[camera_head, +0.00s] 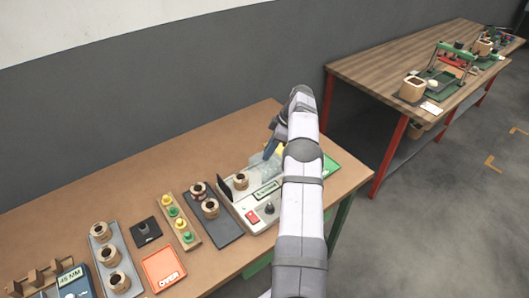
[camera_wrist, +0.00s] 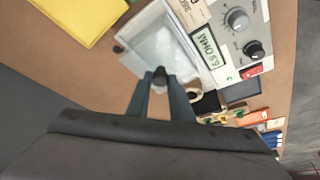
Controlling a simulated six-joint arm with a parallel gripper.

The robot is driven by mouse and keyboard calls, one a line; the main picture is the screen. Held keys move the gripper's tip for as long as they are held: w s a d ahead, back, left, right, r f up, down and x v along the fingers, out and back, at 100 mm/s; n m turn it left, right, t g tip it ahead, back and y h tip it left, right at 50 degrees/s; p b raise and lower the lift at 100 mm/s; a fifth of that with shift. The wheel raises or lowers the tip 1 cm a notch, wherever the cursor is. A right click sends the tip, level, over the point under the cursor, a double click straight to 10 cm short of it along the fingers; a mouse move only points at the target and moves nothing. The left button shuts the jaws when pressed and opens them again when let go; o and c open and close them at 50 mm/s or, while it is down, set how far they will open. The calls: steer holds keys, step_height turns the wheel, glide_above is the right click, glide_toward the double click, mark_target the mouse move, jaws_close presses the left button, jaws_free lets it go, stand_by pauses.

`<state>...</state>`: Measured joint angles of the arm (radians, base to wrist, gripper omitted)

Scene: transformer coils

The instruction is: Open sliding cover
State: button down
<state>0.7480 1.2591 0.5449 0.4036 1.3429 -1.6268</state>
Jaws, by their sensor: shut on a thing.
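The sliding cover (camera_wrist: 150,35) is a clear, whitish panel on the tester (camera_wrist: 228,60), a pale box with dials, a red switch and a display. The cover also shows in the head view (camera_head: 261,166), partly behind my arm. My gripper (camera_wrist: 161,82) has its blue-grey fingers shut on a dark knob (camera_wrist: 160,73) at the cover's near edge. In the head view my gripper (camera_head: 270,151) is at the back of the tester (camera_head: 254,217). A copper coil (camera_head: 240,181) sits uncovered on the tester's left part, beside the cover. It is partly hidden by a finger in the wrist view.
Left of the tester are a dark tray (camera_head: 228,232) with coils, a wooden strip (camera_head: 167,212) with coloured pegs, an orange tray (camera_head: 163,269) and a grey coil tray (camera_head: 104,250). A yellow tray (camera_wrist: 78,12) lies beyond the cover. A second bench (camera_head: 375,68) stands right.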

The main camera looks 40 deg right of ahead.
steer(key=shift+d+r, duration=0.1)
steer(key=c, duration=1.6)
jaws_free()
steer(key=shift+v, duration=3.6)
